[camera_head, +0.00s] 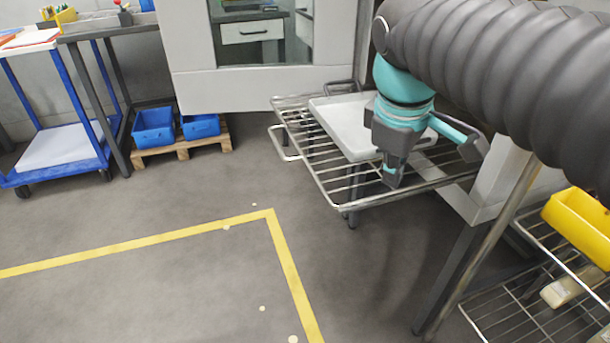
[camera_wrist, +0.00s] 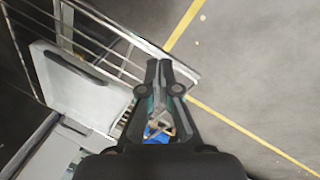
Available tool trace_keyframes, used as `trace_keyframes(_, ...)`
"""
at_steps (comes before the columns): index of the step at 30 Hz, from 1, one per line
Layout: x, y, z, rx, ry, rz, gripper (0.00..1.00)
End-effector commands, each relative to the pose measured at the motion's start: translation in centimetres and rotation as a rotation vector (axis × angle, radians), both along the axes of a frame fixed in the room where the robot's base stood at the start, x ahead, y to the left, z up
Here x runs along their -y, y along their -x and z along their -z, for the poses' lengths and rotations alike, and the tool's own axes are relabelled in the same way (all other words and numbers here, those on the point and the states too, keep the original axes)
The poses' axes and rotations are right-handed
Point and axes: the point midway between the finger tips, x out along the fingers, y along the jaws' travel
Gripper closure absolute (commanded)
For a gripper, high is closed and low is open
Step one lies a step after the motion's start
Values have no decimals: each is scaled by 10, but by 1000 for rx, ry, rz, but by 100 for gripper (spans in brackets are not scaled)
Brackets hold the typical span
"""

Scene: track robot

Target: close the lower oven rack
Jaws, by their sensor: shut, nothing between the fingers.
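A wire oven rack (camera_head: 335,190) stands pulled out of the grey oven (camera_head: 490,185). It also shows in the wrist view (camera_wrist: 128,38). A white tray (camera_head: 345,125) lies on it and shows in the wrist view (camera_wrist: 75,85). A looped handle (camera_head: 283,144) sticks out from the rack's left side. My gripper (camera_head: 390,182) points down over the rack's near side, right of the tray. In the wrist view my gripper (camera_wrist: 160,64) has its fingertips together and empty, near the rack's outer rail. I cannot tell whether it touches the rack. My arm hides part of the oven.
The oven door (camera_head: 245,84) stands open behind the rack. Blue bins (camera_head: 153,128) sit on a pallet (camera_head: 183,149) at the left, near a blue trolley (camera_head: 60,150). A yellow bin (camera_head: 580,225) is on a wire shelf (camera_head: 515,315) at the right. The floor in front is clear.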

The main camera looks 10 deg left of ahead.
Motion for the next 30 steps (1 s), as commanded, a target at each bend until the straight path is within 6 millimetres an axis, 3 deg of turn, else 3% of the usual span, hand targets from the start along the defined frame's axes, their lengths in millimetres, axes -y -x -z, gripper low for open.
trace_keyframes(1, -24, -10, -1, -26, 48, -110, 100)
trace_keyframes(3, -53, -19, -7, -61, 114, -255, 100)
trace_keyframes(9, -139, -28, -17, -154, 292, -635, 100)
trace_keyframes(15, -199, -21, -19, -217, 408, -875, 100)
trace_keyframes(21, -218, -16, -17, -242, 449, -957, 100)
trace_keyframes(26, -212, -18, -2, -245, 452, -959, 100)
trace_keyframes(30, -204, -23, 22, -245, 450, -957, 100)
